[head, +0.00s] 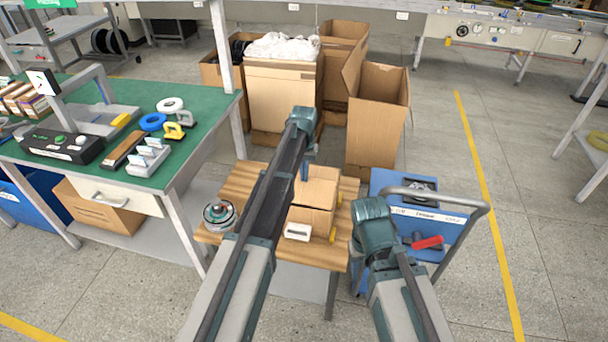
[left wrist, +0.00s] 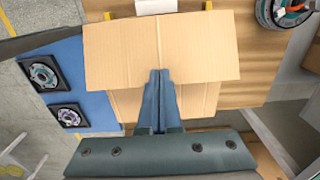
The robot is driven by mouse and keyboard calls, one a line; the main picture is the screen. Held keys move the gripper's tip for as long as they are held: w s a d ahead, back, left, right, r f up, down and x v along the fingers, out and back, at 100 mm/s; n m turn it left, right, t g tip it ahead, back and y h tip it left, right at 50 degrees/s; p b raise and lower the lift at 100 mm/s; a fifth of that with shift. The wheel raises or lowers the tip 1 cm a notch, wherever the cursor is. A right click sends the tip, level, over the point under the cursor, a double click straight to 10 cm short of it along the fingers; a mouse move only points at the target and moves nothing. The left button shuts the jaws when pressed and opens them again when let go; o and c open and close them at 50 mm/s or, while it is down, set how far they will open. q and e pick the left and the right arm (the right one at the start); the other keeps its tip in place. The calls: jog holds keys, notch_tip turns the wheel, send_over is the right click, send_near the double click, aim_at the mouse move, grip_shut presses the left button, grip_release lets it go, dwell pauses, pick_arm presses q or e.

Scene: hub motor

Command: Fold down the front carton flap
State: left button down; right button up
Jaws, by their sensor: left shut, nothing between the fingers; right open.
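The cardboard carton (head: 312,222) stands on a small wooden table (head: 240,185). In the left wrist view, broad carton flaps (left wrist: 205,45) lie spread out with a seam between them, and smaller cardboard pieces (left wrist: 200,98) show behind the fingers. I cannot tell from this which flap is the front one. My left gripper (head: 304,172) points down at the carton's far side, shut and empty; its fingertips (left wrist: 159,73) are over the seam, contact unclear. My right gripper (head: 358,262) hangs open to the right of the carton, its fingers mostly hidden by its wrist.
A hub motor (head: 219,214) sits at the table's left edge. A white block (head: 298,232) and yellow pieces lie by the carton. A blue cart (head: 450,232) with a red-handled tool stands at right. Tall cartons (head: 376,120) stand behind; a green workbench (head: 205,105) is at left.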

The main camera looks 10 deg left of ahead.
aim_at(304, 184)
pick_arm(q)
jog(key=shift+f+b, duration=2.2)
jog(key=shift+f, duration=0.15)
jog(key=shift+r, duration=0.1)
notch_tip(304, 184, up, 9)
jog(key=p, duration=0.9)
jog(key=shift+r, duration=0.1)
jog(key=s+d+m+p, duration=0.1)
jog(key=s+d, duration=0.2)
jog(key=s, duration=0.7)
jog(key=s+d+r+m+p, duration=0.1)
jog(key=s+d, duration=0.2)
jog(key=s, duration=0.8)
jog(key=s+d+r+m+y, duration=0.1)
jog(key=s+d, duration=0.2)
jog(key=s, duration=0.7)
jog(key=shift+s+d+r+p, duration=0.25)
jog(key=shift+d+p, duration=0.15)
